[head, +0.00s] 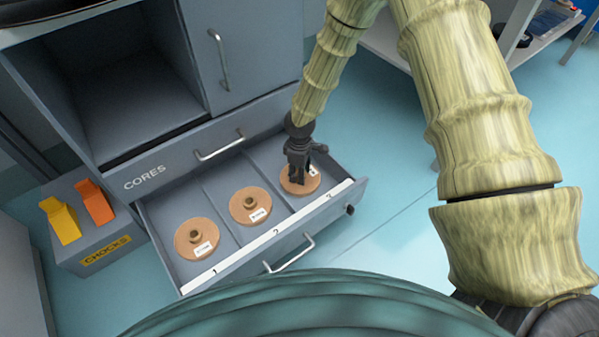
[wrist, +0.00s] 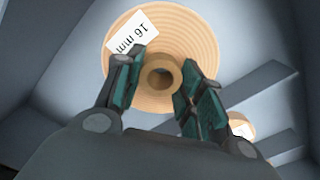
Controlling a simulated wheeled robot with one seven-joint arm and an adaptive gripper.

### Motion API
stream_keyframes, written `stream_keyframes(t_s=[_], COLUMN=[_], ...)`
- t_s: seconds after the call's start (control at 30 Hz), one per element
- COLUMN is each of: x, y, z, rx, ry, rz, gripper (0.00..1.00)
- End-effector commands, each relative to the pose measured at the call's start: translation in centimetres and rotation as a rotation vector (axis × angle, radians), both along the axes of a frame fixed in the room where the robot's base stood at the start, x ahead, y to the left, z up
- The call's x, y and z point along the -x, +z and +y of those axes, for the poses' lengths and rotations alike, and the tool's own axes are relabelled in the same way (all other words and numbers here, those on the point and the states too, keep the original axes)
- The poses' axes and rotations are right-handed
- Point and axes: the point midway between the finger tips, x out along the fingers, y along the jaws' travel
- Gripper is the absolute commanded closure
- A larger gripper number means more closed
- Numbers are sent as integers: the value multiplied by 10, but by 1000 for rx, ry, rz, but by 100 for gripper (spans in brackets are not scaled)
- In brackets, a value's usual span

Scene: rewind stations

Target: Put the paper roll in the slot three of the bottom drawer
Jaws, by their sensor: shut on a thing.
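The paper roll (head: 287,185) is a flat tan disc with a raised core and a white label. It is in slot three of the open bottom drawer (head: 353,207), behind the number 3. My gripper (head: 297,180) points down and hides part of it. In the wrist view, the roll (wrist: 197,28) has a "16 mm" label, and my gripper (wrist: 162,68) has its fingers on either side of the core, shut on it. I cannot tell whether the roll rests on the drawer floor.
Similar rolls lie in slot one (head: 197,239) and slot two (head: 250,205), with thin dividers between slots. A grey chocks box (head: 105,240) with yellow and orange chocks stands left of the drawer. A closed drawer (head: 222,148) is above. Blue floor is clear to the right.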

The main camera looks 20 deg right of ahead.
Motion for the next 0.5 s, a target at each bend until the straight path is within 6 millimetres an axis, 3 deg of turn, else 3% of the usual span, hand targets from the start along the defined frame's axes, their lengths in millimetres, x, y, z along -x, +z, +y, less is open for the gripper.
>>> stream_keyframes(t_s=[0.07, 0.1, 0.2, 0.5], x=[0, 0, 0, 0], y=[-2, -3, -2, -2], z=[0, 0, 0, 0], rx=[1, 1, 1, 1], ry=[0, -1, -1, 0], rz=[1, 1, 1, 1], gripper=[91, 60, 42, 40])
